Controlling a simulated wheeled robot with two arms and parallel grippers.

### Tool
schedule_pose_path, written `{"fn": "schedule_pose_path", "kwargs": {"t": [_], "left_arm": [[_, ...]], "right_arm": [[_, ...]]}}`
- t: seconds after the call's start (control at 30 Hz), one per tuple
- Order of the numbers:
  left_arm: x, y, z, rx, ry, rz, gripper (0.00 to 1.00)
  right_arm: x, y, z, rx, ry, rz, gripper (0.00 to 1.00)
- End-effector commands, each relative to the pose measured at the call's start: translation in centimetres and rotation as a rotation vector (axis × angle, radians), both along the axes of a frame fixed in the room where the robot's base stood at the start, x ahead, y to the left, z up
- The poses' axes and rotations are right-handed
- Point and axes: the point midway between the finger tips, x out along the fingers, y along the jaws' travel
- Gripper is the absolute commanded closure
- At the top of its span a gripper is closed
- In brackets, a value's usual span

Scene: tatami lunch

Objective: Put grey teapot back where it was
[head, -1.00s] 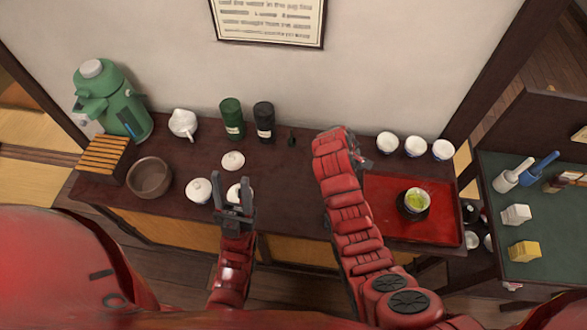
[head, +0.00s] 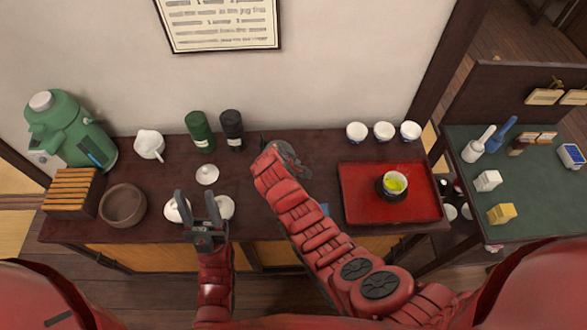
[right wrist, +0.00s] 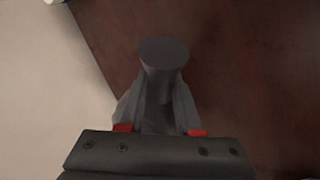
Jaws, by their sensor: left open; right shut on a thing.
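My right gripper (head: 292,162) is over the rear middle of the dark counter, mostly hidden by its own red arm. In the right wrist view, the gripper (right wrist: 160,130) is shut on a dark grey tapered thing (right wrist: 163,58) with a flat round end. A white side-handled pot (head: 149,145) stands at the back left.
The dark counter (head: 290,238) has a green canister (head: 199,132), a black canister (head: 231,131) and a white lid (head: 207,174). A red tray (head: 365,208) holds a cup of green tea (head: 394,184). Three white cups (head: 383,131) stand behind it.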

Motion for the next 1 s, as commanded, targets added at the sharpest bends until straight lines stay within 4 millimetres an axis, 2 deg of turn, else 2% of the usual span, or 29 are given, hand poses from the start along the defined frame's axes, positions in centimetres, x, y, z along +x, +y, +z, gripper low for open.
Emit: {"fn": "schedule_pose_path", "kwargs": {"t": [0.2,0.67,0.7,0.83,1.0], "left_arm": [[0.0,0.0,0.4,0.000,0.000,0.000,0.50],[0.0,0.0,0.0,0.000,0.000,0.000,0.50],[0.0,0.0,0.1,0.000,0.000,0.000,0.50],[0.0,0.0,0.2,0.000,0.000,0.000,0.50],[0.0,0.0,0.2,0.000,0.000,0.000,0.50]], "right_arm": [[0.1,0.0,-1.8,-0.001,-0.002,0.000,1.00],[0.1,0.0,-2.6,0.001,-0.003,0.001,1.00],[0.1,0.0,-2.5,0.001,-0.003,0.001,0.61],[0.1,0.0,-2.5,0.002,-0.003,0.001,0.38],[0.1,0.0,-2.5,0.001,-0.002,0.001,0.37]]}}
